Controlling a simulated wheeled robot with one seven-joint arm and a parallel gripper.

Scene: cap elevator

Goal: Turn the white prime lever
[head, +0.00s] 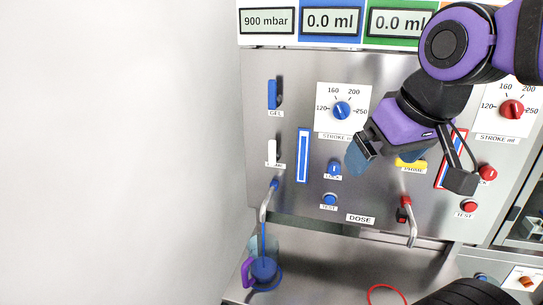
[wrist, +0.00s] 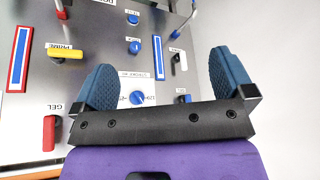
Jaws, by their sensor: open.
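The white prime lever (head: 272,152) stands upright on the left part of the metal panel (head: 300,75), above a small label. In the wrist view the white lever (wrist: 183,62) shows between the fingers, nearer the right one. My gripper (head: 384,162) is open and empty in front of the middle of the panel, to the right of the white lever and apart from it. Its two blue fingers are spread wide in the wrist view (wrist: 162,62). A yellow prime lever (head: 410,164) is partly hidden behind the gripper.
A blue gel lever (head: 272,94) sits above the white lever. A blue stroke dial (head: 341,110) and blue lock knob (head: 334,169) lie between the white lever and my gripper. A metal spout (head: 265,202) sticks out below, over a blue-filled jug (head: 264,270). A plain wall is at left.

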